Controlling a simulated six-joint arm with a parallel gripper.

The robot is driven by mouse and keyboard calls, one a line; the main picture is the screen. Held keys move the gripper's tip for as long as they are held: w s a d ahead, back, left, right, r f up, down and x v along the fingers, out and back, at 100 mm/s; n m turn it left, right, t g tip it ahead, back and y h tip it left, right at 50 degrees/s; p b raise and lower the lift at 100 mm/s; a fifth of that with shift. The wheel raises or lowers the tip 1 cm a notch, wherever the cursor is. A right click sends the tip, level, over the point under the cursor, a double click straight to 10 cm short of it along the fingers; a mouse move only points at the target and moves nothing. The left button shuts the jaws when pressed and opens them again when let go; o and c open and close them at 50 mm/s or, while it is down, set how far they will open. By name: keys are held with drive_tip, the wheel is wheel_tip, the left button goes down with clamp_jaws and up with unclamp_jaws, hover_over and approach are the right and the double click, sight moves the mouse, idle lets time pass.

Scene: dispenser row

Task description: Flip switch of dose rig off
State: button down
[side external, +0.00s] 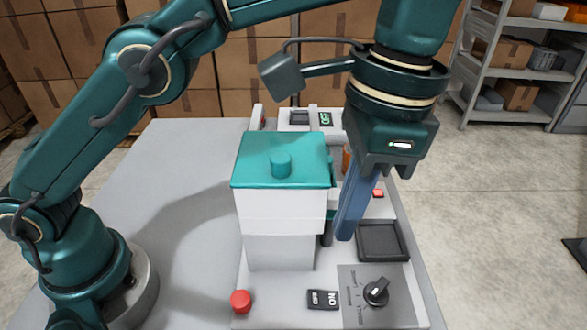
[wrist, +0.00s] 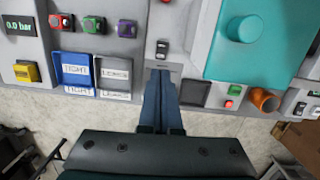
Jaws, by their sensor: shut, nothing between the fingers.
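The dose rig has a white body with a teal lid (side external: 281,160); the lid also shows in the wrist view (wrist: 245,60). Its black rocker switch (side external: 323,299), with ON and OFF marks, lies flat on the near end of the base. In the wrist view the switch (wrist: 162,49) is above my fingertips. I cannot tell which side of it is pressed. My gripper (side external: 345,236) is shut and empty, pointing down beside the white body. It is apart from the switch; in the wrist view my fingertips (wrist: 160,73) cover part of the knob plate.
A rotary knob (side external: 376,292) sits right of the switch and a red button (side external: 241,301) left of it. A black square tray (side external: 383,241) is right of my fingers. Another station with a blue tray (wrist: 76,72) is at left in the wrist view.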

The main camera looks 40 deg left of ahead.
sight(316, 300)
drive_tip(key=shift+d+f, duration=0.15)
drive_tip(key=shift+f, duration=0.15)
drive_tip(key=shift+f, duration=0.15)
drive_tip(key=shift+s+a+f, duration=0.25)
drive_tip(key=shift+f, duration=2)
drive_tip(key=shift+s+a+f, duration=0.2)
drive_tip(key=shift+s+f, duration=0.05)
drive_tip(key=shift+f, duration=2.05)
drive_tip(key=shift+s+a+f, duration=0.25)
drive_tip(key=shift+f, duration=2)
